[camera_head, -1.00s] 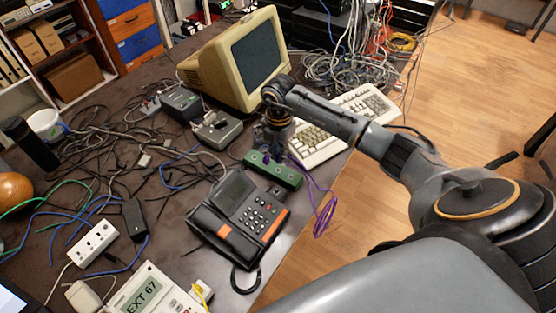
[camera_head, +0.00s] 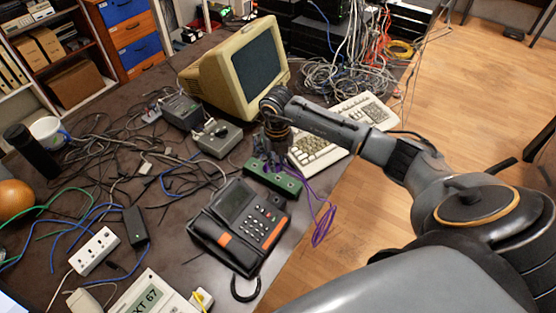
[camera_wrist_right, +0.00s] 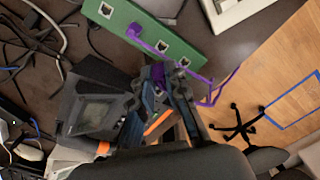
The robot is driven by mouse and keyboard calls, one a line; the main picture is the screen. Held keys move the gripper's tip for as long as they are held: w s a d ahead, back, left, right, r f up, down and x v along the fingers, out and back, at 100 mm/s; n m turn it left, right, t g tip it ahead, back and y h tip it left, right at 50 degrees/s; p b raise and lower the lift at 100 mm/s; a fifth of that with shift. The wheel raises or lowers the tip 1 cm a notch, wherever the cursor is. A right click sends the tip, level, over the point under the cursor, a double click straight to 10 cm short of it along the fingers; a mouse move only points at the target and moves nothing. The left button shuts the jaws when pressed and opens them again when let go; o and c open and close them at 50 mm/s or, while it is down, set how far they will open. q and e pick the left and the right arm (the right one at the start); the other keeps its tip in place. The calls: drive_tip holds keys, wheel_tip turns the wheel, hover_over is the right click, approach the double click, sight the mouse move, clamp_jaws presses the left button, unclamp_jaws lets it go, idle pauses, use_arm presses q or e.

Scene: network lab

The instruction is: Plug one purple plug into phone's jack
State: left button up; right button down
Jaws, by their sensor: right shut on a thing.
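The black desk phone (camera_head: 236,224), with an orange stripe, lies near the table's right edge; it is partly hidden behind the fingers in the wrist view (camera_wrist_right: 97,112). A green box (camera_head: 272,179) with several jacks lies just behind it and crosses the top of the wrist view (camera_wrist_right: 190,55). My right gripper (camera_head: 274,158) hangs over the green box. In the wrist view, its fingers (camera_wrist_right: 160,88) are shut on a purple plug (camera_wrist_right: 157,72), beside the box's near edge. A second purple end (camera_wrist_right: 135,31) sits at a jack of the box. My left gripper is out of view.
The purple cable (camera_head: 323,222) loops over the table edge. A grey box (camera_head: 217,138), beige monitor (camera_head: 235,68) and keyboard (camera_head: 345,130) stand behind. Tangled cables (camera_head: 110,155) cover the left side.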

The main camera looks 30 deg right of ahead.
drive_tip(key=n, duration=0.7)
drive_tip(key=shift+s+a+r+p, duration=0.35)
drive_tip(key=shift+p, duration=0.05)
drive_tip(key=n, duration=0.5)
drive_tip(key=n+p, duration=0.4)
drive_tip(key=n, duration=2.8)
approach(277, 202)
drive_tip(key=shift+w+d+f+b, duration=0.1)
drive_tip(key=shift+f+b, duration=1.05)
drive_tip(key=shift+f, duration=0.4)
drive_tip(key=c, duration=2.1)
unclamp_jaws()
clamp_jaws()
